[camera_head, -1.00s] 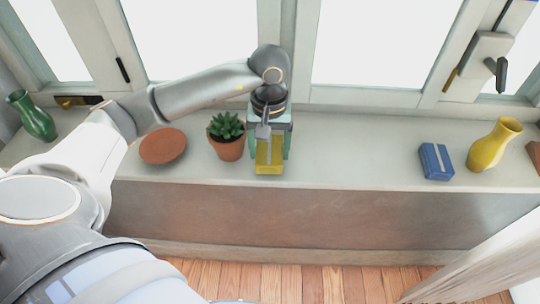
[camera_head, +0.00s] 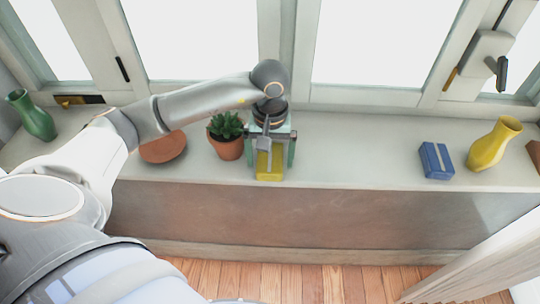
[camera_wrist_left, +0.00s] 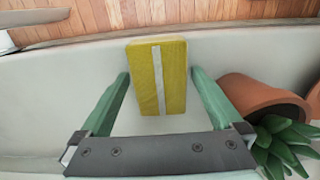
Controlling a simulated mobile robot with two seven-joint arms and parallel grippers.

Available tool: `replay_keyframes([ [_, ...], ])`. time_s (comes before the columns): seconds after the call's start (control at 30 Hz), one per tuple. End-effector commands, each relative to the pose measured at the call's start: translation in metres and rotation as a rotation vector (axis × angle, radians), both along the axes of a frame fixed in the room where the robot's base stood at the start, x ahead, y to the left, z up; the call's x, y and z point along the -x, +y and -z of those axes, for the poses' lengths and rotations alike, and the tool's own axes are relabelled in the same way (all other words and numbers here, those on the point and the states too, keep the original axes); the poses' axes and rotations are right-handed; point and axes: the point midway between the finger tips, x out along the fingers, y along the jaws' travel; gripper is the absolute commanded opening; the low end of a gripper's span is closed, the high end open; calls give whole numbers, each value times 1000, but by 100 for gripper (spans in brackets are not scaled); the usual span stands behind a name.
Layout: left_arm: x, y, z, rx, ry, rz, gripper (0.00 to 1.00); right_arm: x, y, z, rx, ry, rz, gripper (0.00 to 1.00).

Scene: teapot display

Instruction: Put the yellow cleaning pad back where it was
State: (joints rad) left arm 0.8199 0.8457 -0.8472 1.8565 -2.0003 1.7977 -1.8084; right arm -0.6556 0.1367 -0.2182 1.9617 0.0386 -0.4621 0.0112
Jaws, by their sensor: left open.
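The yellow cleaning pad (camera_head: 269,163), a flat block with a pale stripe, lies on the windowsill near its front edge, right of the potted plant. In the left wrist view the pad (camera_wrist_left: 175,80) is between the tips of the green fingers, with a gap on each side. My left gripper (camera_head: 271,160) is open around the pad, reaching down from above; it also shows in the left wrist view (camera_wrist_left: 160,74). Part of the pad's far end is hidden by the gripper in the head view. My right gripper is not in view.
A succulent in a terracotta pot (camera_head: 228,147) stands close to the left of my gripper. A terracotta saucer (camera_head: 163,150) and green vase (camera_head: 35,117) are farther left. A blue box (camera_head: 436,161) and yellow vase (camera_head: 492,146) stand right, past clear sill. Windows rise behind.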

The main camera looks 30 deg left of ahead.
Motion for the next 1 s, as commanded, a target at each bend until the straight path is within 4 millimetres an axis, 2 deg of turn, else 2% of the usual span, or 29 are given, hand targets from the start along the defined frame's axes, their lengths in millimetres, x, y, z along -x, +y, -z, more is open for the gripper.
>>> replay_keyframes([
  [0.17,0,0,-7,0,0,0,100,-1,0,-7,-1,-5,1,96],
  [0.23,-1,0,-17,1,-4,1,100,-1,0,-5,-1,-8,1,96],
  [0.5,-1,0,-76,0,-6,0,100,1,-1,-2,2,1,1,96],
  [0.7,-1,0,-111,-1,-3,0,100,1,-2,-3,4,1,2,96],
  [0.83,0,0,-121,0,-1,-1,100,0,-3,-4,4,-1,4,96],
  [1.0,0,0,-124,-1,1,-1,100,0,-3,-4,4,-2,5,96],
])
